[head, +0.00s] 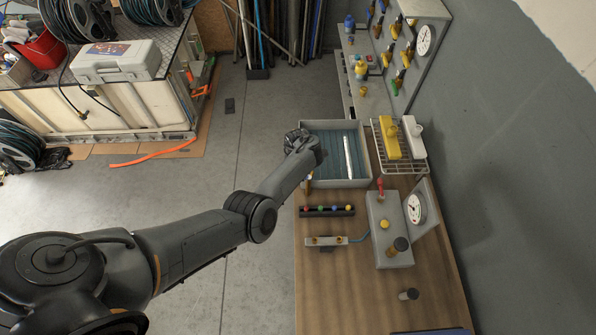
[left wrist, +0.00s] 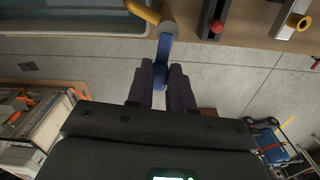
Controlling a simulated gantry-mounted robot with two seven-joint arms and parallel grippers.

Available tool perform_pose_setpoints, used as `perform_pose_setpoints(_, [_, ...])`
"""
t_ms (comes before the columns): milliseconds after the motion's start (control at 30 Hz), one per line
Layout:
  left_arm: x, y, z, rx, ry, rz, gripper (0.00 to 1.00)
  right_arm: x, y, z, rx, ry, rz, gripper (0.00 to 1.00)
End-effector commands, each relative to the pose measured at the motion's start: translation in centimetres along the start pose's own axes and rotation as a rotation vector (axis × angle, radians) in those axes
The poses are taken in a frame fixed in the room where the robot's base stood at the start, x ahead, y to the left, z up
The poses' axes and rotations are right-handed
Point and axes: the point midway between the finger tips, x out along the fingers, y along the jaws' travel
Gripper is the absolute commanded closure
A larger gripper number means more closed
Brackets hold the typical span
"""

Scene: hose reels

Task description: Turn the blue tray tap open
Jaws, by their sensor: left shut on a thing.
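The blue tray tap shows in the left wrist view as a blue lever (left wrist: 164,46) on a brass-coloured pipe (left wrist: 143,12) at the tray's edge. The lever points out from the tray, toward my wrist. My left gripper (left wrist: 162,67) is shut on the lever's outer end, with one dark finger on each side. In the head view the grey tray (head: 364,182) has a blue-green ribbed floor and a white bar in it. My left wrist is at the tray's left side and hides the tap there. My right gripper is in neither view.
On the wooden bench (head: 320,290) stand a dark holder with coloured knobs (head: 327,211), a metal manifold (head: 327,241) and a grey box (head: 384,215) beside a gauge (head: 416,208). A wire rack (head: 381,150) is right of the tray.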

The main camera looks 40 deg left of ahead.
Motion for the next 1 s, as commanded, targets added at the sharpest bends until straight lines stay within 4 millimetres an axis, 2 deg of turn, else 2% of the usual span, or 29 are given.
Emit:
perform_pose_setpoints(333, [0.0, 0.0, 0.0, -0.002, 0.000, 0.000, 1.00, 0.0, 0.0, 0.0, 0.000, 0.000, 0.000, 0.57])
perform_pose_setpoints(367, [0.0, 0.0, 0.0, -0.002, 0.000, 0.000, 0.76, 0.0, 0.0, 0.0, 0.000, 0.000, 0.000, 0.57])
perform_pose_setpoints(500, [0.0, 0.0, 0.0, -0.002, 0.000, 0.000, 0.54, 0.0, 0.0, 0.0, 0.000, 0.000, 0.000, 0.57])
perform_pose_setpoints(833, [-0.1, 0.0, 0.0, -0.001, 0.000, 0.000, 0.53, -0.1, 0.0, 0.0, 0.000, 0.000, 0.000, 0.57])
perform_pose_setpoints(1000, [-1.5, 0.1, 0.0, -0.001, 0.001, 0.001, 0.53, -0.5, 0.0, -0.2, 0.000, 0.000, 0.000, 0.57])
